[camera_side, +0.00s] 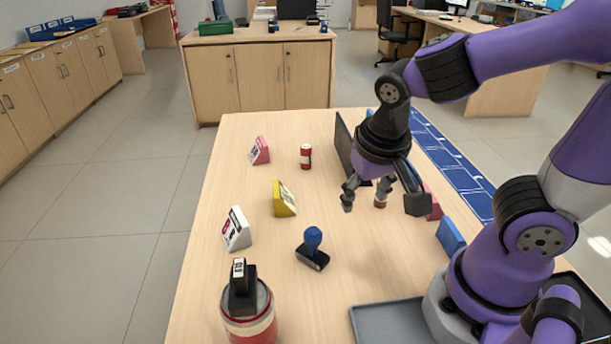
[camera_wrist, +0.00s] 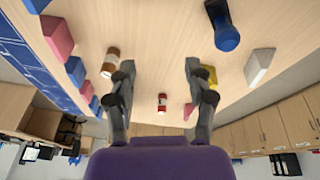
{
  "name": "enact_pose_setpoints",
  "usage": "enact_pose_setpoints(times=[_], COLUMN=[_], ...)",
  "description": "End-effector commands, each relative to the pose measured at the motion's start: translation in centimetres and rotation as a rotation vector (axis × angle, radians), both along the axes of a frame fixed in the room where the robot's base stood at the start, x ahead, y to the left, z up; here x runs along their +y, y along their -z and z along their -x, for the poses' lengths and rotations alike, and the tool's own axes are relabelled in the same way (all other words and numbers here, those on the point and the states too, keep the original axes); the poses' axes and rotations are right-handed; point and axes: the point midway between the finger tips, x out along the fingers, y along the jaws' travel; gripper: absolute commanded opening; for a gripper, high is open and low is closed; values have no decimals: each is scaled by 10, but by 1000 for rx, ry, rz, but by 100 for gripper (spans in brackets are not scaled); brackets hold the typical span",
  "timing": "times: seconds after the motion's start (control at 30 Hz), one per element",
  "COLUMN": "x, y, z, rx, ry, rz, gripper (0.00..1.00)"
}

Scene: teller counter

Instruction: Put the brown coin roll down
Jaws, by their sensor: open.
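The brown coin roll (camera_side: 380,204) shows at the lower end of the right-hand finger in the side view and seems to stand upright on the table. In the wrist view the brown roll (camera_wrist: 111,61) lies just outside the left-hand finger, not between the fingers. My gripper (camera_side: 365,204) points down over the right part of the table. In the wrist view my gripper (camera_wrist: 161,75) has its fingers wide apart with nothing between them. Whether a finger touches the roll I cannot tell.
A red roll (camera_side: 305,157) stands farther back. Pink (camera_side: 259,150), yellow (camera_side: 284,198) and white (camera_side: 237,230) wedges line the left. A blue-handled stamp (camera_side: 313,248), a red-banded jar (camera_side: 249,325) and a grey tray (camera_side: 372,322) are nearer. A dark panel (camera_side: 345,145) stands behind my gripper.

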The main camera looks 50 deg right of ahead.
Motion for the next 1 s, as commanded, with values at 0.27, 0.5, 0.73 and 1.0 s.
enact_pose_setpoints(times=[0.27, 0.5, 0.73, 1.0], x=[2, 4, 4, 4], y=[-56, -63, -63, -63], z=[-1, 0, 0, 0], rx=[-215, -241, -241, -241], ry=[-465, -539, -537, -537], rz=[-31, -11, -12, -12], gripper=[60, 60, 60, 60])
